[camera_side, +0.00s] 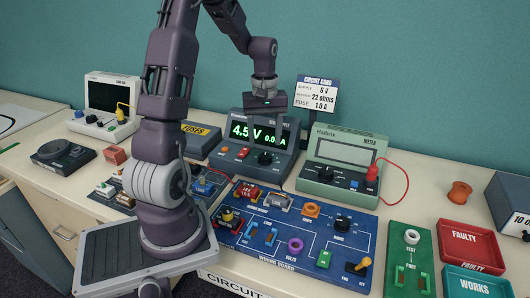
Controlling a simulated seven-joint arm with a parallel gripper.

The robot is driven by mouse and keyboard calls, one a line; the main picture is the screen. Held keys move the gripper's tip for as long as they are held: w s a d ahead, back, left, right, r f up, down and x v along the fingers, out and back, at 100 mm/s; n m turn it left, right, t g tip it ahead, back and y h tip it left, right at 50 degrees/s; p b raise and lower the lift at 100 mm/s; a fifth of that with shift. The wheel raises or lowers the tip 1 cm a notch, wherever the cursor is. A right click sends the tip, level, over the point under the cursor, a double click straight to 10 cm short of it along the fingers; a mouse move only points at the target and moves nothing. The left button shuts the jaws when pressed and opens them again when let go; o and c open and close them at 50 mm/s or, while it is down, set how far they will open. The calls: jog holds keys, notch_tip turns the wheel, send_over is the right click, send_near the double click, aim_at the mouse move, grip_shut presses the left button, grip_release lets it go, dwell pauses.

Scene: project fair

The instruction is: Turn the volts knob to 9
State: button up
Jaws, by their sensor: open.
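The dark power supply (232,139) stands at mid-bench with a sloped front panel. Its green display reads 4.5 V, with a second reading that starts 0.0 and is partly hidden. A round black knob (265,158) sits low on the panel, right of small red and orange buttons; its lettering and pointer are too small to read. My gripper (266,118) is open and empty, pointing down above the knob and apart from it. It covers part of the display.
A green meter (341,160) with a red lead stands close on the right. A blue wiring board (262,262) with several parts lies in front. The circuit card (317,94) stands behind. A yellow-labelled fuses box (200,130) is on the left.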

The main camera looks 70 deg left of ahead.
aim_at(265, 155)
notch_tip(265, 155, down, 5)
jog(key=shift+d+f, duration=0.1)
jog(key=shift+f, duration=0.05)
jog(key=shift+c, duration=0.3)
grip_shut()
jog(key=m, duration=0.5)
jog(key=shift+m, duration=0.4)
jog(key=m, duration=0.5)
jog(key=shift+m, duration=0.4)
